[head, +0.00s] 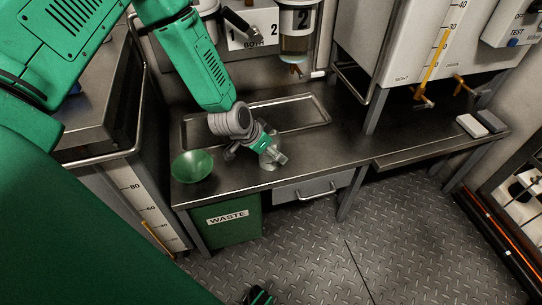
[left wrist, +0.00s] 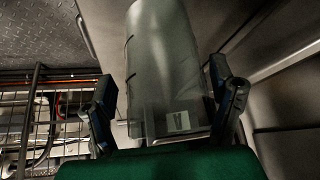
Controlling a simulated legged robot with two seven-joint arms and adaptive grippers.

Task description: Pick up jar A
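A clear glass jar (left wrist: 160,60) with a small pale label stands between the two fingers of my left gripper (left wrist: 162,85) in the left wrist view. Gaps show between the jar and both fingers. In the head view the jar (head: 270,163) is small and partly hidden by my left gripper (head: 258,154), which is low over the front of the steel bench. The letter on the label is too small to read. A dark and green tip that looks like my right gripper (head: 258,296) shows at the bottom edge of the head view.
A green bowl-shaped funnel (head: 193,166) sits left of the gripper, above the green WASTE bin (head: 228,217). A shallow tray (head: 312,108) lies behind. A container marked 2 (head: 297,30) hangs above the bench. The bench (head: 345,150) is clear to the right.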

